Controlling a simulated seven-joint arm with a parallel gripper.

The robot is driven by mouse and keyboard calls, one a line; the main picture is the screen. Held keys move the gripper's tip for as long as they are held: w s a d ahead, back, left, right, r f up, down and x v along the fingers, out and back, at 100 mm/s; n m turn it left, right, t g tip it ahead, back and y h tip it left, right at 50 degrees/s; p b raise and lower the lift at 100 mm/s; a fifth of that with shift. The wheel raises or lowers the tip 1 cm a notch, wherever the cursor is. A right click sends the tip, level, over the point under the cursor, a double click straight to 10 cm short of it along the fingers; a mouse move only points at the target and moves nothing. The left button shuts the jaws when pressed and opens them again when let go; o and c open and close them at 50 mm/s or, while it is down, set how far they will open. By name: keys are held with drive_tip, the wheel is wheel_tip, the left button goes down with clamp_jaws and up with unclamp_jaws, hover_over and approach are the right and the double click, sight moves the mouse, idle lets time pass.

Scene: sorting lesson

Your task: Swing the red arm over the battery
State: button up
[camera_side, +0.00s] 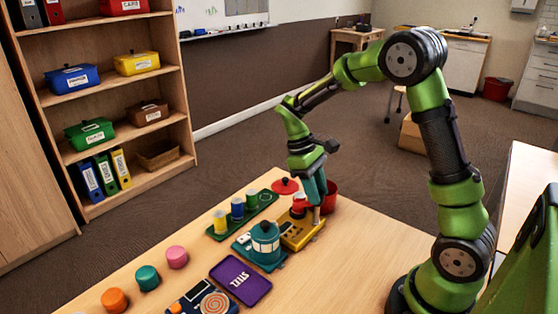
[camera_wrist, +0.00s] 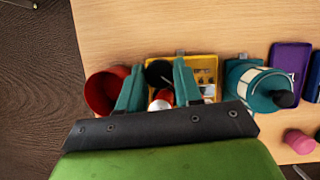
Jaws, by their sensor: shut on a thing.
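A yellow box (camera_side: 303,238) stands near the far edge of the table, and it also shows in the wrist view (camera_wrist: 207,68). A red part (camera_side: 299,206) rises from it. In the wrist view a red and white round part (camera_wrist: 162,98) lies between the fingers. My gripper (camera_side: 317,200) points down at the yellow box. In the wrist view its teal fingers (camera_wrist: 158,66) flank a dark round knob (camera_wrist: 158,74) and are shut on it. The fingers hide part of the box. I cannot clearly tell the red arm from the battery.
A red bucket (camera_side: 330,190) stands close beside my gripper. A teal lantern-like jar (camera_side: 265,246) stands on the other side of the box. A green tray (camera_side: 217,234) with coloured cylinders and a purple tray (camera_side: 240,281) are nearby. The table's right part is clear.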

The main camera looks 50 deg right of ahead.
drive_tip(key=m+y, duration=0.1)
drive_tip(key=m, duration=0.1)
drive_tip(key=m+y, duration=0.1)
drive_tip(key=m, duration=0.2)
drive_tip(key=shift+d+m+t, duration=0.2)
drive_tip(key=shift+m+t, duration=0.1)
drive_tip(key=shift+m+t+y, duration=0.4)
drive_tip(key=shift+m+y, duration=0.4)
drive_tip(key=shift+m, duration=1.4)
drive_tip(key=shift+d, duration=0.1)
drive_tip(key=o, duration=1)
drive_tip(key=v, duration=1.7)
drive_tip(key=shift+s, duration=0.1)
